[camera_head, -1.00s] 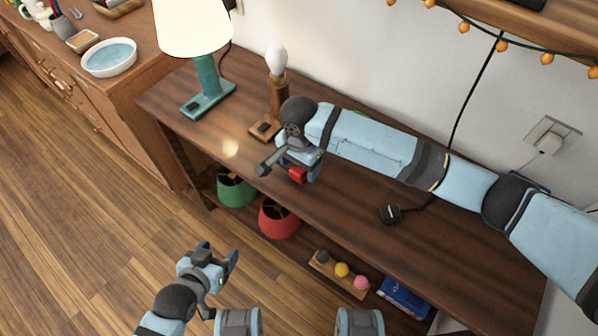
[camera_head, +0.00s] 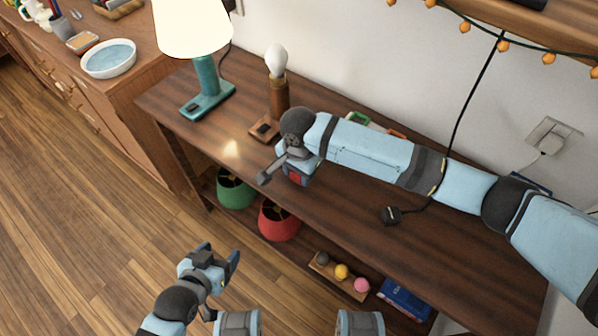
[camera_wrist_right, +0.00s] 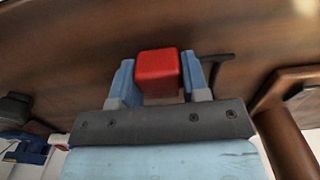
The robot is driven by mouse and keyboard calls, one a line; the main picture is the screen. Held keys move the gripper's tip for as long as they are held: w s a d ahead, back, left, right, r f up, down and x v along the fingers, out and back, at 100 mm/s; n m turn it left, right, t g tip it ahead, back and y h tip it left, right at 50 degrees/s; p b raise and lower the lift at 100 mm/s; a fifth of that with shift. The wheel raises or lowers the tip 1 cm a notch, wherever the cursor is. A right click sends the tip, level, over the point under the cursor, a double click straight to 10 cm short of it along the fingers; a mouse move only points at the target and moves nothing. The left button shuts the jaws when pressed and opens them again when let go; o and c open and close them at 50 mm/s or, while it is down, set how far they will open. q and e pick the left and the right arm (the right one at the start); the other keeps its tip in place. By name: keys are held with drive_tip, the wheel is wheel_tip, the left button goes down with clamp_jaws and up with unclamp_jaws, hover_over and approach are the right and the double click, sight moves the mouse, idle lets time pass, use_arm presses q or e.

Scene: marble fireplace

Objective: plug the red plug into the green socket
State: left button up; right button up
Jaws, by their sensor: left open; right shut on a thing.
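My right gripper (camera_head: 297,171) is shut on the red plug (camera_head: 294,178), above the front part of the dark wooden table. In the right wrist view the red plug (camera_wrist_right: 157,70) sits between the two blue fingers. A green-edged piece (camera_head: 357,118) and a red-orange piece (camera_head: 397,133) show behind my right arm at the back of the table. The arm hides most of them, so I cannot tell whether the green one is the socket. My left gripper (camera_head: 220,256) is open and empty, over the floor in front of the table.
A lit teal lamp (camera_head: 207,78) and a bare-bulb wooden lamp (camera_head: 277,90) stand at the table's left. A black plug (camera_head: 390,214) with a cable lies on the table. The table's front right is clear.

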drive_tip(key=shift+r, duration=0.45)
use_arm(q)
drive_tip(key=p, duration=0.1)
drive_tip(key=r+p, duration=0.1)
drive_tip(key=shift+s+a+r+p, duration=0.1)
drive_tip(key=shift+a+r+p, duration=0.15)
drive_tip(key=shift+p, duration=0.05)
use_arm(e)
wheel_tip(320, 180, up, 19)
use_arm(q)
drive_tip(key=shift+a, duration=0.1)
drive_tip(key=shift+f, duration=0.1)
drive_tip(key=c, duration=0.5)
drive_tip(key=shift+o, duration=0.2)
